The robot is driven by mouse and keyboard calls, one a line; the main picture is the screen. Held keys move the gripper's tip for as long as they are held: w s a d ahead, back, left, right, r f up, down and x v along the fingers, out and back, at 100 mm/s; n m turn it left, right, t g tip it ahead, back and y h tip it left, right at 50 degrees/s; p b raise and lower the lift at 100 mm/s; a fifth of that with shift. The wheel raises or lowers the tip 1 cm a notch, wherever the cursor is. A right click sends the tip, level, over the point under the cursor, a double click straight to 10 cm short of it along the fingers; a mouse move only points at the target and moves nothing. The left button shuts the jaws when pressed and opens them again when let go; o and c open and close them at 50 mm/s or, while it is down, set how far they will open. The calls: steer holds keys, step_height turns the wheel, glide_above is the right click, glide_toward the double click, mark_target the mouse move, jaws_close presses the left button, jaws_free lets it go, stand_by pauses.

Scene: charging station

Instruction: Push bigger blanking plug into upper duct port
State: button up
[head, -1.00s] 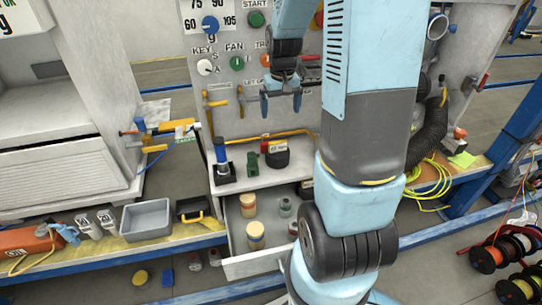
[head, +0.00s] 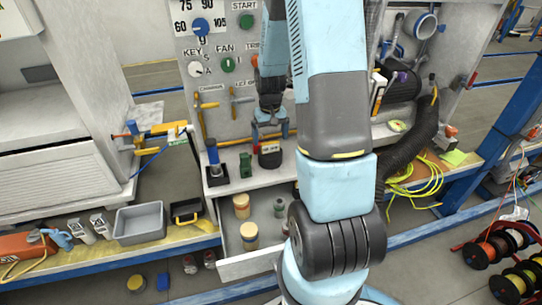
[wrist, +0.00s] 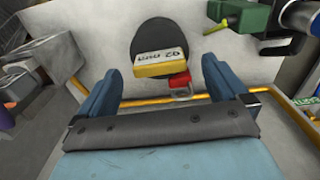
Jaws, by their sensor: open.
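A black round plug (head: 270,158) with a pale label block sits on the shelf above the open drawer. I take it for the bigger blanking plug. In the wrist view it shows as a black disc (wrist: 151,42) with a yellow-edged label block and a red tag beside it. My gripper (head: 270,134) is open and empty just above it in the head view. In the wrist view its blue fingers stand apart (wrist: 160,78), with the label block seen between them.
A green block (head: 246,165) and a blue-handled item on a black base (head: 216,172) stand left of the plug. The drawer (head: 262,262) below is open with several jars. A black ribbed hose (head: 412,150) hangs at the right.

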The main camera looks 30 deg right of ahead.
mark_target(270, 142)
steer(key=shift+w+d+f, duration=0.1)
steer(key=shift+w+f, duration=0.1)
steer(key=shift+f, duration=1.1)
steer(key=shift+w+d+f, duration=0.1)
steer(key=shift+w+f, duration=0.05)
steer(key=shift+f, duration=1.15)
steer(key=c, duration=1.6)
steer(key=shift+r, duration=0.15)
